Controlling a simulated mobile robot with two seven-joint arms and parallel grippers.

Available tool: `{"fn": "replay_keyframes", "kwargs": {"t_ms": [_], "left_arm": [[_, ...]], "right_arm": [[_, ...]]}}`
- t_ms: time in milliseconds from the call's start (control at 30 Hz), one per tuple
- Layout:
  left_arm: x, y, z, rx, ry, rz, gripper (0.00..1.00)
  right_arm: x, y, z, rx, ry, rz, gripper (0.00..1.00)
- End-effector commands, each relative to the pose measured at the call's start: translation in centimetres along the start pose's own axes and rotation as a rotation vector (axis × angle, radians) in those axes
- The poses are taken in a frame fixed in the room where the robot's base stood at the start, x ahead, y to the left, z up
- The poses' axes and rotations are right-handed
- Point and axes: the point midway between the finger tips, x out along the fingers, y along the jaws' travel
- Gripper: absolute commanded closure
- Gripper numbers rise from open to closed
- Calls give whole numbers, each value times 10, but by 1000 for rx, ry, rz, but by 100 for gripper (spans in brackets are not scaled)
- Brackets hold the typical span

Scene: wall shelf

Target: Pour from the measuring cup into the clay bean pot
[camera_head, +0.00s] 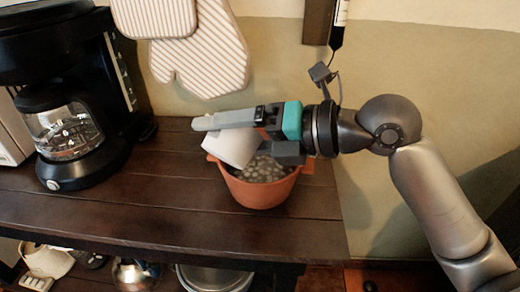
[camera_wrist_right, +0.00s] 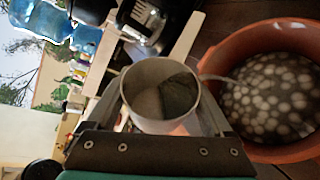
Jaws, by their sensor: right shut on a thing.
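The white measuring cup (camera_head: 232,148) is held tilted above the left part of the clay bean pot (camera_head: 262,192). My right gripper (camera_head: 238,136) comes in from the right and is shut on the cup. In the right wrist view, I look into the cup (camera_wrist_right: 160,92); a dark grey patch shows inside, and I cannot tell what it is. The orange-brown pot (camera_wrist_right: 262,30) is beside it there, with many pale rounded pieces in dark contents. The cup hides part of the pot's opening in the head view. My left gripper is not in view.
The pot stands on a dark wooden shelf top (camera_head: 150,200), near its right end. A black coffee maker (camera_head: 80,90) stands at the left. A striped oven mitt (camera_head: 205,55) hangs behind. The shelf front is clear; pans sit below.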

Motion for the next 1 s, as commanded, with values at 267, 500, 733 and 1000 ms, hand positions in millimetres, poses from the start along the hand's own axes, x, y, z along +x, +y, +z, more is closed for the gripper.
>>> {"fn": "replay_keyframes", "kwargs": {"t_ms": [267, 500, 733, 1000], "left_arm": [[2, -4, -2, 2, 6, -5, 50], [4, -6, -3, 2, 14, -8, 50], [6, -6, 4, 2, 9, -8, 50], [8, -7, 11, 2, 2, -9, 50]], "right_arm": [[-2, 0, 1, 29, 6, 14, 83], [-3, 1, 2, 51, 12, 25, 83], [-5, 1, 2, 74, 19, 36, 83], [-7, 1, 3, 100, 25, 48, 83]]}}
